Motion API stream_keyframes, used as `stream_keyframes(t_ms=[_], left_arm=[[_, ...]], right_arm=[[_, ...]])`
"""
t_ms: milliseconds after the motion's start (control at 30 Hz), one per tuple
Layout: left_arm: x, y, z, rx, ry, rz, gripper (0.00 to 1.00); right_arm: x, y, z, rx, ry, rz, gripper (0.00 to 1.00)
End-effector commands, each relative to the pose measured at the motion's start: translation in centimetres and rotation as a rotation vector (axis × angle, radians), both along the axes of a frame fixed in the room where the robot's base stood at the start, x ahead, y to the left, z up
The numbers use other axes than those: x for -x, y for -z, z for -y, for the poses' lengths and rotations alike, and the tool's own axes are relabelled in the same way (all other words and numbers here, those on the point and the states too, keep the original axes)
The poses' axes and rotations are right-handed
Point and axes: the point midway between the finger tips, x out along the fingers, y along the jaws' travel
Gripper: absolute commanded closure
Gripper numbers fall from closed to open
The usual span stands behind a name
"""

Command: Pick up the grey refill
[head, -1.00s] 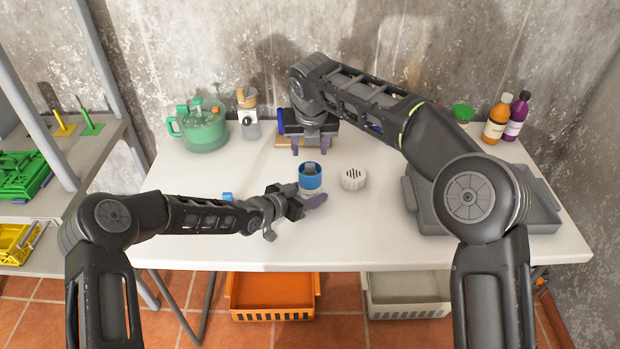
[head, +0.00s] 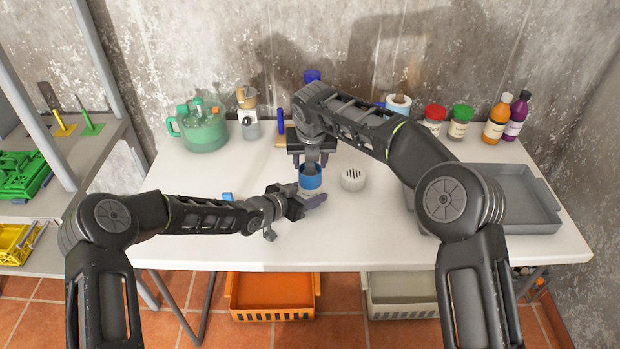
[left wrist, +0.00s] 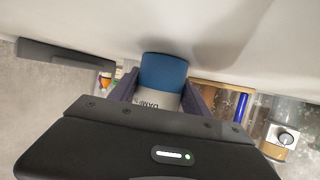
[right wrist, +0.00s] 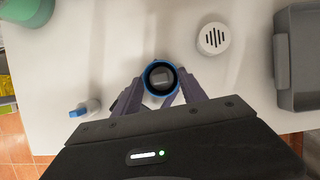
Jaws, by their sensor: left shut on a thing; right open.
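A blue and white tub (head: 311,182) stands on the white table, with "DAMP" lettering on its white part in the left wrist view (left wrist: 160,101). My left gripper (head: 313,199) is shut on its lower part. In the right wrist view the tub's blue rim (right wrist: 147,84) is open at the top, and a grey block, apparently the grey refill (right wrist: 160,77), sits inside. My right gripper (head: 311,160) is open and empty, pointing down over the tub, its fingers on either side of the opening in the right wrist view. I cannot tell its exact height above the refill.
A white slotted cap (head: 353,179) lies just right of the tub. A grey tray (head: 545,211) is at the right. A green jug (head: 204,132), a small grinder-like item (head: 249,120) and several bottles (head: 497,118) line the back. The front of the table is mostly clear.

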Motion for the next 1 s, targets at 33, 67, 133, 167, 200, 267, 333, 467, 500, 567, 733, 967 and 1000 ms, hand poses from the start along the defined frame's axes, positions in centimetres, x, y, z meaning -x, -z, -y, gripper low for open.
stream_keyframes(t_ms=[33,67,133,167,200,267,333,467,500,567,733,967,1000], left_arm=[[0.0,0.01,-0.02,0.0,0.0,0.0,0.93],[0.0,0.01,-0.03,0.0,0.0,0.0,0.93],[-0.01,0.02,-0.02,0.0,0.0,0.0,0.93],[-0.01,0.02,-0.02,0.0,0.0,0.0,0.93],[0.0,0.03,-0.02,0.0,0.0,0.0,0.93],[0.0,0.03,-0.02,0.0,0.0,0.0,0.93],[0.0,0.02,-0.03,-0.001,0.0,-0.001,0.93],[0.0,0.02,-0.03,-0.001,0.0,-0.001,0.93],[0.0,0.02,-0.03,-0.001,0.0,-0.001,0.93],[0.0,0.02,-0.03,-0.001,0.0,-0.001,0.93],[0.0,0.02,-0.03,-0.001,0.0,-0.001,0.93],[0.01,0.03,-0.03,-0.001,0.0,-0.001,0.93],[0.01,0.03,-0.03,-0.001,0.0,-0.001,0.93]], right_arm=[[-0.06,0.05,0.02,0.0,0.0,0.001,0.51],[-0.07,0.05,0.03,0.0,0.001,0.001,0.51],[-0.07,0.03,0.03,0.0,0.001,0.001,0.51],[-0.07,0.03,0.04,0.0,0.001,0.001,0.51],[-0.06,0.02,0.03,0.0,0.001,0.001,0.51],[-0.05,0.02,0.03,0.0,0.001,0.001,0.51],[-0.05,0.01,0.03,0.0,0.001,0.001,0.51],[-0.05,0.0,0.02,0.0,0.001,0.001,0.51],[-0.05,0.0,0.02,0.0,0.001,0.001,0.51],[-0.05,0.0,0.02,0.0,0.001,0.001,0.51],[-0.05,0.0,0.02,0.0,0.001,0.001,0.63],[-0.04,-0.01,0.02,0.0,0.001,0.001,0.82],[-0.04,-0.01,0.02,0.0,0.001,0.001,0.85]])
